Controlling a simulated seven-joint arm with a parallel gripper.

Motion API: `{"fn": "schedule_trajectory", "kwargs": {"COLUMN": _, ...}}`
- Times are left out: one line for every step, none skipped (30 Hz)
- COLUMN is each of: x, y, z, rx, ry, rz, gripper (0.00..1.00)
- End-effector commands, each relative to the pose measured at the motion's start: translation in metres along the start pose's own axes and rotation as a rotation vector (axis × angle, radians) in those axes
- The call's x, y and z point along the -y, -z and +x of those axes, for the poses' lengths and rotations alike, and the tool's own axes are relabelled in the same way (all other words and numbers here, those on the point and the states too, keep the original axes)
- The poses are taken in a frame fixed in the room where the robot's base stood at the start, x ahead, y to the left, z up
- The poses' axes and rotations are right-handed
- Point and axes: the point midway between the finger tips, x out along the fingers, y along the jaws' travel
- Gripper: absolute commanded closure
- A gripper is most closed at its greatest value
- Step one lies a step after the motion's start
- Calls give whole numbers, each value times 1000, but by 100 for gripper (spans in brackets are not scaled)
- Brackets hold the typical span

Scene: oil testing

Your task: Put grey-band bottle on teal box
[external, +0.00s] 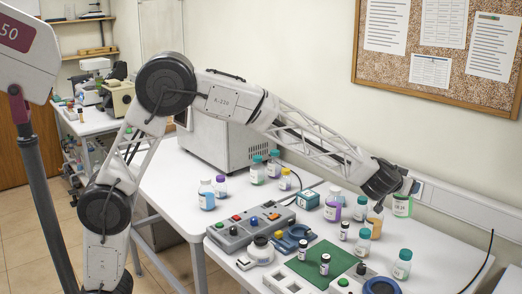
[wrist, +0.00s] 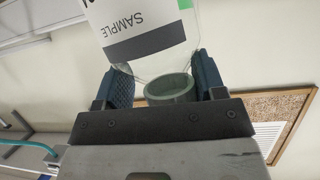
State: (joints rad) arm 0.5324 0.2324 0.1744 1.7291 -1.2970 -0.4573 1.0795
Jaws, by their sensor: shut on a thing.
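In the wrist view, the bottle (wrist: 140,25) is between the two dark fingers of my gripper (wrist: 164,82). Its label reads SAMPLE and has a dark grey band and a green stripe. A round greenish neck or cap shows close to the palm. A small teal box (external: 308,199) with a white label stands on the table, left of my gripper.
Several bottles stand around, including teal-capped ones (external: 402,265) and a purple one (external: 333,208) by the teal box. A grey control panel (external: 250,228), blue fixture and green mat (external: 325,262) occupy the front. The wall is close behind my gripper.

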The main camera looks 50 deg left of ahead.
Motion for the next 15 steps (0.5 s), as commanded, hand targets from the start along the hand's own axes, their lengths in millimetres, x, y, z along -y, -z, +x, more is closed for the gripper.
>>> {"fn": "schedule_trajectory", "kwargs": {"x": 7, "y": -1, "z": 1, "rx": 1, "ry": 12, "rz": -3, "gripper": 100}}
{"fn": "schedule_trajectory", "kwargs": {"x": 10, "y": -1, "z": 1, "rx": 1, "ry": 18, "rz": -5, "gripper": 100}}
{"fn": "schedule_trajectory", "kwargs": {"x": 14, "y": -1, "z": 1, "rx": 0, "ry": 27, "rz": -8, "gripper": 100}}
{"fn": "schedule_trajectory", "kwargs": {"x": 17, "y": -1, "z": 0, "rx": 0, "ry": 33, "rz": -10, "gripper": 100}}
{"fn": "schedule_trajectory", "kwargs": {"x": 20, "y": -1, "z": 0, "rx": -1, "ry": 39, "rz": -12, "gripper": 100}}
{"fn": "schedule_trajectory", "kwargs": {"x": 25, "y": -1, "z": 0, "rx": -1, "ry": 48, "rz": -16, "gripper": 100}}
{"fn": "schedule_trajectory", "kwargs": {"x": 30, "y": -1, "z": 0, "rx": -1, "ry": 57, "rz": -19, "gripper": 100}}
{"fn": "schedule_trajectory", "kwargs": {"x": 35, "y": -2, "z": -1, "rx": -1, "ry": 66, "rz": -22, "gripper": 100}}
{"fn": "schedule_trajectory", "kwargs": {"x": 41, "y": -1, "z": -1, "rx": -3, "ry": 79, "rz": -26, "gripper": 100}}
{"fn": "schedule_trajectory", "kwargs": {"x": 45, "y": -1, "z": -2, "rx": -3, "ry": 88, "rz": -29, "gripper": 100}}
{"fn": "schedule_trajectory", "kwargs": {"x": 51, "y": 0, "z": -2, "rx": -4, "ry": 99, "rz": -33, "gripper": 100}}
{"fn": "schedule_trajectory", "kwargs": {"x": 60, "y": 0, "z": -3, "rx": -5, "ry": 116, "rz": -39, "gripper": 100}}
{"fn": "schedule_trajectory", "kwargs": {"x": 66, "y": 0, "z": -4, "rx": -5, "ry": 129, "rz": -44, "gripper": 100}}
{"fn": "schedule_trajectory", "kwargs": {"x": 72, "y": 0, "z": -4, "rx": -6, "ry": 142, "rz": -47, "gripper": 100}}
{"fn": "schedule_trajectory", "kwargs": {"x": 83, "y": -1, "z": -6, "rx": -6, "ry": 162, "rz": -53, "gripper": 100}}
